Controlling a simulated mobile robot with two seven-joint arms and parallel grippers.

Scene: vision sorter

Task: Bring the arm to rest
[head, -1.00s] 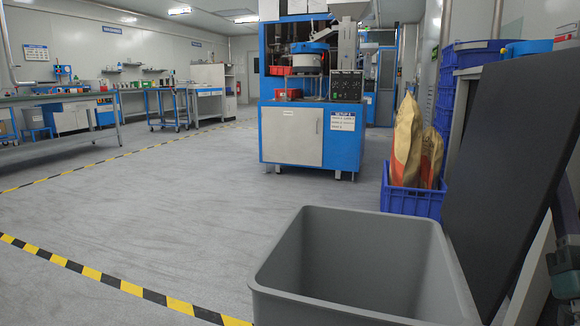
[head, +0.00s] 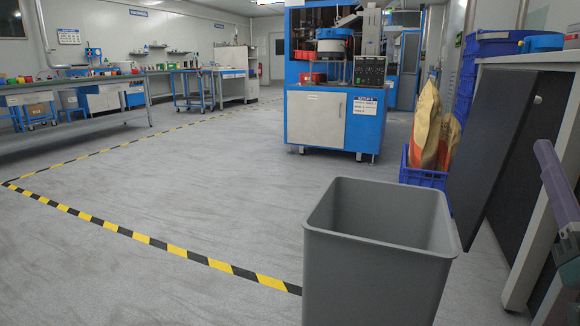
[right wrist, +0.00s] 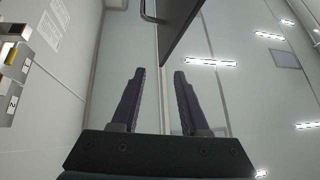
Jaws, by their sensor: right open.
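My right gripper (right wrist: 160,73) shows in the right wrist view with its two dark purple fingers apart and nothing between them. Behind the fingers are pale wall and ceiling panels with strip lights. In the head view, a purple finger of my right gripper (head: 556,183) shows at the right edge, in front of the side of a workbench; most of that arm is out of the picture. My left gripper is not in view.
A grey open bin (head: 378,270) stands on the floor close in front. Behind it are a dark panel (head: 500,150), a blue crate (head: 423,177) with paper sacks and a blue machine (head: 333,120). Floor left of the bin is clear, crossed by yellow-black tape (head: 160,244).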

